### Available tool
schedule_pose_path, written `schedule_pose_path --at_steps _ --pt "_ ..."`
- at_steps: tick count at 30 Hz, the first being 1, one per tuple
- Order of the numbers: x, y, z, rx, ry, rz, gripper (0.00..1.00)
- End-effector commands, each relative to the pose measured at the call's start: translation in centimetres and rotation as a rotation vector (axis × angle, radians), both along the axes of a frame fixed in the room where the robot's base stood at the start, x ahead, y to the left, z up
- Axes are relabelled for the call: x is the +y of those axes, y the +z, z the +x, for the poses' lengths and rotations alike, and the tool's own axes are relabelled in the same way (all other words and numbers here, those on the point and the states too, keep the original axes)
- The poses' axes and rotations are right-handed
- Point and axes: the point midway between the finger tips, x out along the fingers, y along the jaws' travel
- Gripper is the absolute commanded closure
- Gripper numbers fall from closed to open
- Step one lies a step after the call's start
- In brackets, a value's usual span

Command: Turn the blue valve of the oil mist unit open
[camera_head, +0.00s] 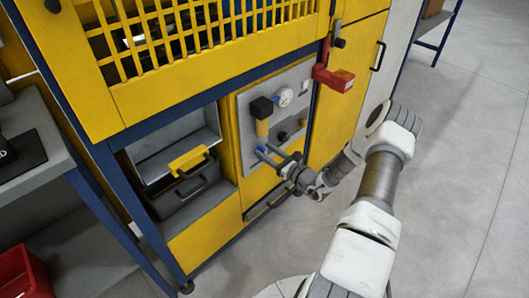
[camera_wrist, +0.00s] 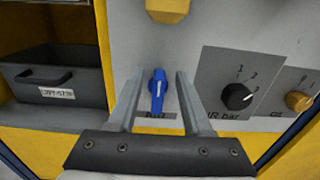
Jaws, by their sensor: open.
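The blue valve (camera_wrist: 158,90) is a small lever-shaped handle on a light grey panel (camera_head: 285,110). In the wrist view it stands near upright, with a white line on it, above a partly hidden label. In the head view the blue valve (camera_head: 261,149) shows at the panel's lower left, at the tips of my gripper. My gripper (camera_wrist: 155,85) is open, with one finger on each side of the valve and a gap to it on both sides. My gripper also shows in the head view (camera_head: 270,155). I cannot tell how deep the fingers reach around the valve.
A black selector knob (camera_wrist: 237,96) and a brass knob (camera_wrist: 299,101) sit right of the valve. A yellow part (camera_wrist: 168,10) hangs above it. A pressure gauge (camera_head: 285,97) is higher on the panel. A grey drawer (camera_wrist: 55,80) lies left. A red bracket (camera_head: 334,77) juts out at upper right.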

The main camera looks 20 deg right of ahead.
Motion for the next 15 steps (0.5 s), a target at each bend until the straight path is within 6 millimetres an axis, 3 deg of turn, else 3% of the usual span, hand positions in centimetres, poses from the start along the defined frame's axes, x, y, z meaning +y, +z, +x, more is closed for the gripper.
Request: schedule_pose_path --at_steps 4,13,15 --pt "0.44 -0.01 0.97 0.000 0.002 0.000 0.50" --pt "0.46 0.05 1.15 0.000 0.001 0.000 0.50" --pt "0.46 0.05 1.14 0.000 0.001 0.000 0.63"
